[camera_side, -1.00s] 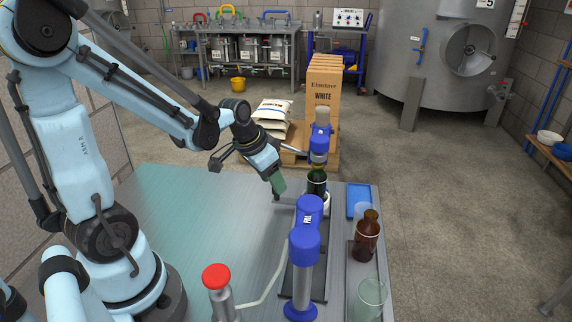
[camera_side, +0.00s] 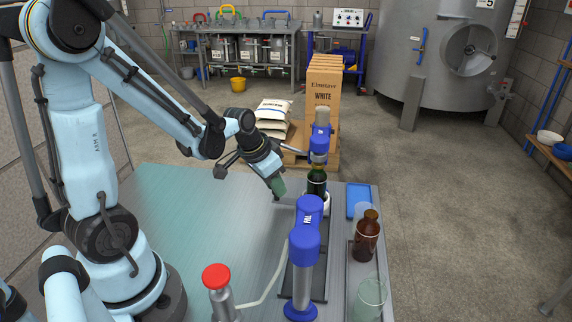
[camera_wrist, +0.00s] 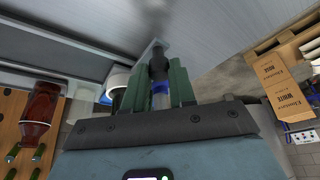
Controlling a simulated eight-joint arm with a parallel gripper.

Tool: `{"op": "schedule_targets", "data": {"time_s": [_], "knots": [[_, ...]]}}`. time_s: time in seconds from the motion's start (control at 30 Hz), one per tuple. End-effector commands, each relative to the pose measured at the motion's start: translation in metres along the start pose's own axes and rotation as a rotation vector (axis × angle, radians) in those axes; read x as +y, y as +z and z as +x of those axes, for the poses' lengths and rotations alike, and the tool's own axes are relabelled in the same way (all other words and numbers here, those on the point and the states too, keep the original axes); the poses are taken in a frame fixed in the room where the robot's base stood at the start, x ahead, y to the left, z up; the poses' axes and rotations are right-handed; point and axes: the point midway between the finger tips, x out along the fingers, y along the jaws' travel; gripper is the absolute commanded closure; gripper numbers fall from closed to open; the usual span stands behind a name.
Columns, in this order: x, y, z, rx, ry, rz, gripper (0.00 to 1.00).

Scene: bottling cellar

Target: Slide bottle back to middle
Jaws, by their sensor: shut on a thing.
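The dark green bottle (camera_side: 317,181) stands upright under the far blue machine head (camera_side: 319,144). My gripper (camera_side: 279,190) is just left of it, low over the steel bench. In the wrist view my gripper's green fingers (camera_wrist: 157,88) are shut around a small part with a black knob (camera_wrist: 158,66). It looks like a handle on the bottle's slide, but its lower part is hidden. A dark slide plate (camera_side: 319,284) runs along the bench beneath the near blue post (camera_side: 303,262). The bottle's base is partly hidden by a white ring-shaped thing (camera_side: 326,201).
A brown bottle (camera_side: 367,237), a clear glass (camera_side: 370,295) and a blue tray (camera_side: 359,199) are along the bench's right edge. A red-topped cylinder (camera_side: 217,280) with a pale hose stands at the front. The bench top (camera_side: 190,225) left of my gripper is clear.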

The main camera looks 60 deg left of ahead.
Motion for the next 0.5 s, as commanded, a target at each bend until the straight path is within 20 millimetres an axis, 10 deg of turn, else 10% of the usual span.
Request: {"op": "schedule_targets", "data": {"time_s": [0.5], "knots": [[0.014,0.011,-0.005,0.001,0.002,0.002,1.00]]}}
